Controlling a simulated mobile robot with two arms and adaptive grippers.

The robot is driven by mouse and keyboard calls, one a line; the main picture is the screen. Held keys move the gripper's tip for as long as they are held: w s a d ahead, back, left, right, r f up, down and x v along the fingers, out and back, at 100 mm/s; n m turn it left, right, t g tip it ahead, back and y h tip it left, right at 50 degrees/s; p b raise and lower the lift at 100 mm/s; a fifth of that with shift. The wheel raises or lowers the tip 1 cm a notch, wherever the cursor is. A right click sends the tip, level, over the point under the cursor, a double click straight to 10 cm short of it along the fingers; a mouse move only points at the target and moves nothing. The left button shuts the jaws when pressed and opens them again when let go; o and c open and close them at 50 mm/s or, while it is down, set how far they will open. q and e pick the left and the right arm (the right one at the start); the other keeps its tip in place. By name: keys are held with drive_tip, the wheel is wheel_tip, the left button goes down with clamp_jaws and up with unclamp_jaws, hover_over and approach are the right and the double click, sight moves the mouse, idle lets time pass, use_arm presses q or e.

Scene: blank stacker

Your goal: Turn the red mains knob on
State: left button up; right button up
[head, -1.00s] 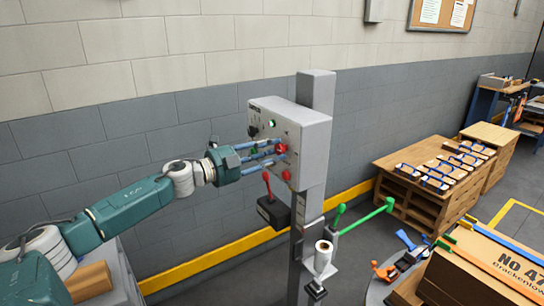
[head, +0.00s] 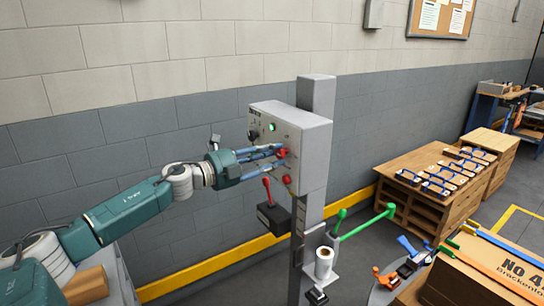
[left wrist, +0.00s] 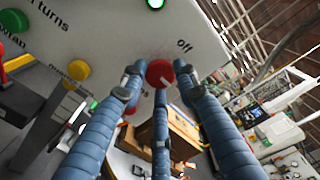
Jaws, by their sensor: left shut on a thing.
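The red mains knob (head: 282,153) is on the front of a grey control box (head: 313,145) on a post. My left gripper (head: 281,152) reaches it from the left, its blue fingers shut on the knob. In the left wrist view the red knob (left wrist: 160,73) sits between the fingertips, with the word "off" printed just above right of it. A pale mark shows on the knob, but I cannot tell which setting it points to. My right gripper is not in view.
A green lamp (head: 272,127) is lit on the box. A red-handled lever (head: 267,190) and a green lever (head: 367,223) stick out below. Wooden benches and a large carton (head: 490,268) are at the right.

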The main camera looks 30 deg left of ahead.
use_arm(q)
drive_tip(key=o, duration=0.9)
drive_tip(key=shift+a+r, duration=0.15)
drive_tip(key=shift+a, duration=0.15)
drive_tip(key=shift+o, duration=1.3)
drive_tip(key=shift+a, duration=0.1)
drive_tip(key=shift+s+f, duration=0.15)
drive_tip(key=shift+f, duration=0.05)
drive_tip(key=v, duration=1.1)
drive_tip(key=shift+s, duration=0.3)
drive_tip(key=shift+a, duration=0.15)
